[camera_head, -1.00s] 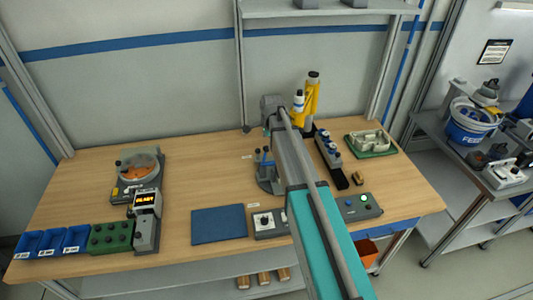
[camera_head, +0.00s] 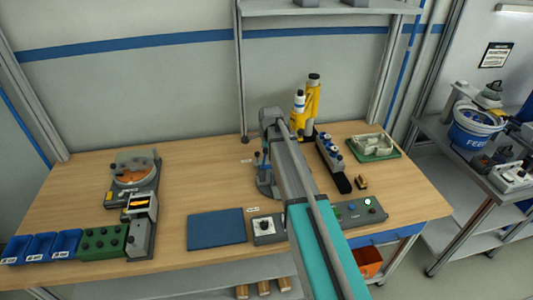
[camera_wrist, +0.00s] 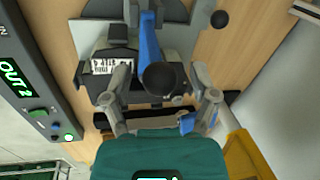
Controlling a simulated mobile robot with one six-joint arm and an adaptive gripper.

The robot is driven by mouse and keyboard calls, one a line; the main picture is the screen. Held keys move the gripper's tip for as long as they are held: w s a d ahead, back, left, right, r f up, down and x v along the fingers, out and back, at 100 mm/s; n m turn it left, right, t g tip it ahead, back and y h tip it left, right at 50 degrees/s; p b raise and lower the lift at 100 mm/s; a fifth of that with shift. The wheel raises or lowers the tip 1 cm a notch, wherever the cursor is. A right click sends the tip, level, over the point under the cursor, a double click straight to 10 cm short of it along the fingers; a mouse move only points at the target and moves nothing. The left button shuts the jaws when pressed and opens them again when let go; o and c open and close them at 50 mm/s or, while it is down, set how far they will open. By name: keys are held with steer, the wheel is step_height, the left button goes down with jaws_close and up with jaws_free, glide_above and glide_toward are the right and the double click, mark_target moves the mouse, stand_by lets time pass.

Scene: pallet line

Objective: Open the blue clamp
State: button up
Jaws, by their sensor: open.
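The blue clamp (camera_wrist: 149,45) shows in the wrist view as a blue lever with a round black knob at its near end, over a grey base with a white label. My gripper (camera_wrist: 163,78) is open, with one finger on each side of the knob. I cannot tell whether either finger touches it. The gripper's fingers are hard to make out there.
A control box (camera_head: 358,211) with a lit green button stands to the right of my arm. A yellow stand (camera_head: 312,100) is behind, and a black strip with knobs (camera_head: 333,163) is at right.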

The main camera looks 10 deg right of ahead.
jaws_close()
stand_by(0.4)
steer(key=shift+d, duration=0.1)
steer(key=shift+a, duration=0.2)
stand_by(0.3)
